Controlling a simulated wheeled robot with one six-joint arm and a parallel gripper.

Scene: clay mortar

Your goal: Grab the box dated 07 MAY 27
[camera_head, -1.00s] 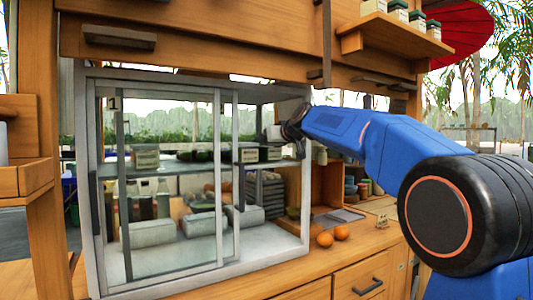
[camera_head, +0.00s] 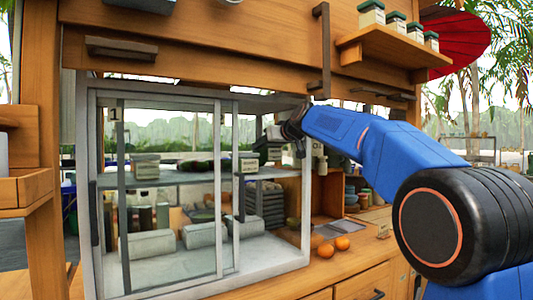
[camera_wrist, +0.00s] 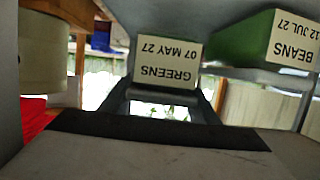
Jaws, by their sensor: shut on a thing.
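The box labelled GREENS, 07 MAY 27 (camera_wrist: 167,62), shows in the wrist view with its label upside down. My gripper (camera_wrist: 163,98) is shut on it, with one finger on each side. In the head view my gripper (camera_head: 291,138) is at the right side of the glass cabinet, and the dark-topped box in it is small and partly hidden by the gripper. It appears a little above the cabinet's upper shelf (camera_head: 180,179). A green box labelled BEANS, 12 JUL 27 (camera_wrist: 290,40), is beside it in the wrist view.
The cabinet's sliding glass doors (camera_head: 170,240) are to the left of my gripper, and its frame post (camera_head: 306,200) is close by. Another labelled box (camera_head: 145,167) is on the upper shelf at left. Two oranges (camera_head: 334,246) lie on the counter outside.

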